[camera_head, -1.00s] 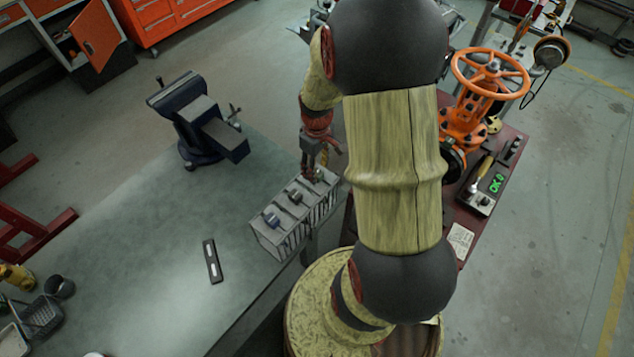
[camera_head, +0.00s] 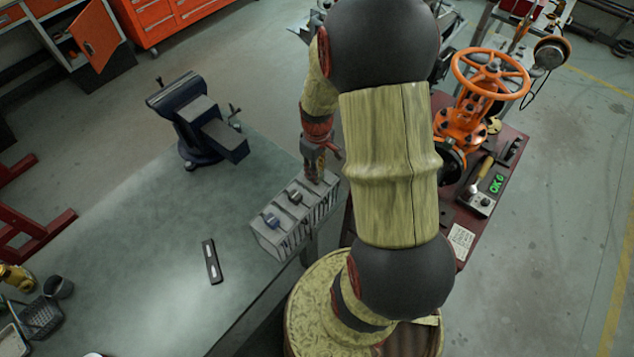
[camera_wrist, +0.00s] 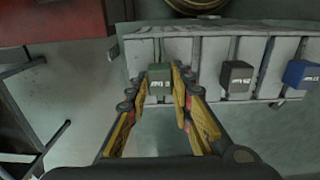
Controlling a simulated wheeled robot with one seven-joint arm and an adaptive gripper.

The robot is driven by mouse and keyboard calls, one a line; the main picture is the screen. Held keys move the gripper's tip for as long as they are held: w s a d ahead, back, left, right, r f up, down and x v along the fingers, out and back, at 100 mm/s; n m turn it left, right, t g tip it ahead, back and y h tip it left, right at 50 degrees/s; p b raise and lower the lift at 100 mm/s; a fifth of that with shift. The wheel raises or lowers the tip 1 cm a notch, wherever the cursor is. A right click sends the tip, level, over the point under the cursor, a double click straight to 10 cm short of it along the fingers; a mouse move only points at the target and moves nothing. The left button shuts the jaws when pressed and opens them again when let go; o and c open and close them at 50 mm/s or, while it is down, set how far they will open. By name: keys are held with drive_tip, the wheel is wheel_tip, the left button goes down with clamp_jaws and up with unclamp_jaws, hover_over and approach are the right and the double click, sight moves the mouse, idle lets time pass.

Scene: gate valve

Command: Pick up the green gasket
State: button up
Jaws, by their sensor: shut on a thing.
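The green gasket (camera_wrist: 160,83) shows in the wrist view as a small green block with a pale label, at the end slot of a grey rack (camera_wrist: 200,47). My gripper (camera_wrist: 163,80) is shut on it, with one yellow finger on each side. In the head view my gripper (camera_head: 315,172) is low over the right end of the rack (camera_head: 268,238), and the green gasket is hidden there. I cannot tell whether the gasket is lifted clear of its slot.
A dark grey block (camera_wrist: 236,78) and a blue block (camera_wrist: 299,74) sit in neighbouring slots. A blue vise (camera_head: 205,120) stands behind on the bench (camera_head: 150,250). A level (camera_head: 211,261) lies in front. An orange valve (camera_head: 466,125) stands on the red cart at right.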

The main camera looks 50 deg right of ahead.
clamp_jaws()
wheel_tip(320, 180, up, 18)
drive_tip(key=p, duration=0.2)
idle(0.9)
drive_tip(key=shift+f, duration=0.25)
drive_tip(key=shift+w, duration=0.1)
idle(0.4)
